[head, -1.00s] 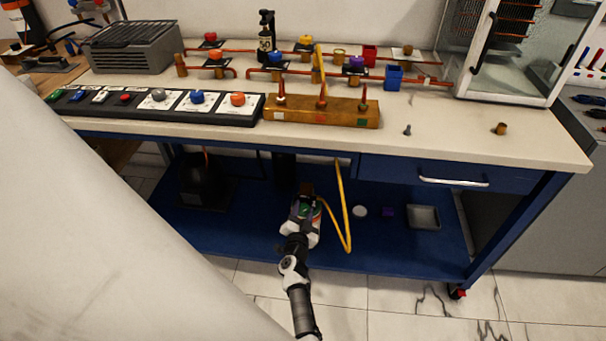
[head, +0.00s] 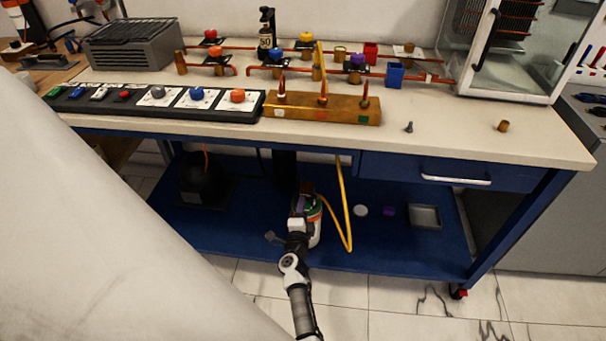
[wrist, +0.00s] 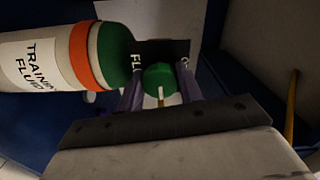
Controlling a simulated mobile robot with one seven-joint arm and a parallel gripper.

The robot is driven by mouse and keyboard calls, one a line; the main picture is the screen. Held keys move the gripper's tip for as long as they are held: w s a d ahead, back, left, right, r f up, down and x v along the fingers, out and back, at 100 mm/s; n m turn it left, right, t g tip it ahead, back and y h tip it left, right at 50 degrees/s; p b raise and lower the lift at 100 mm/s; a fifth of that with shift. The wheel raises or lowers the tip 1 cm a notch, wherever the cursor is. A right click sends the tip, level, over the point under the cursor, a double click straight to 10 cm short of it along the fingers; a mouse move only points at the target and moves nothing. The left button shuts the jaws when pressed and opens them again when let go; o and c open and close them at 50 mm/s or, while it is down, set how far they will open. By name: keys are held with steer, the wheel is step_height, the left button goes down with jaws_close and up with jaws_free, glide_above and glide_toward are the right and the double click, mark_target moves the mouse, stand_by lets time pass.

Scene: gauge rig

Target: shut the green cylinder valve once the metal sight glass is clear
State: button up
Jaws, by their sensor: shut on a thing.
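The cylinder (wrist: 45,62) is white with an orange band and a green shoulder, and its label reads "TRAINING FLUID". It lies across the upper left of the wrist view and shows partly behind my arm in the head view (head: 315,228), on the blue lower shelf. My gripper (wrist: 160,82) is shut on the green valve knob (wrist: 158,77), with a finger on each side. In the head view my gripper (head: 304,207) is under the bench top. I cannot tell which bench fitting is the metal sight glass, or whether it is clear.
A yellow hose (head: 342,200) hangs beside the cylinder. The blue shelf (head: 385,240) holds a grey tray (head: 425,216) at right and a dark rounded object (head: 197,180) at left. The bench top (head: 450,135) overhangs; a brass block (head: 340,113) and pipework stand on it.

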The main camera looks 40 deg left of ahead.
stand_by(0.4)
steer(key=o, duration=1)
steer(key=shift+d, duration=0.1)
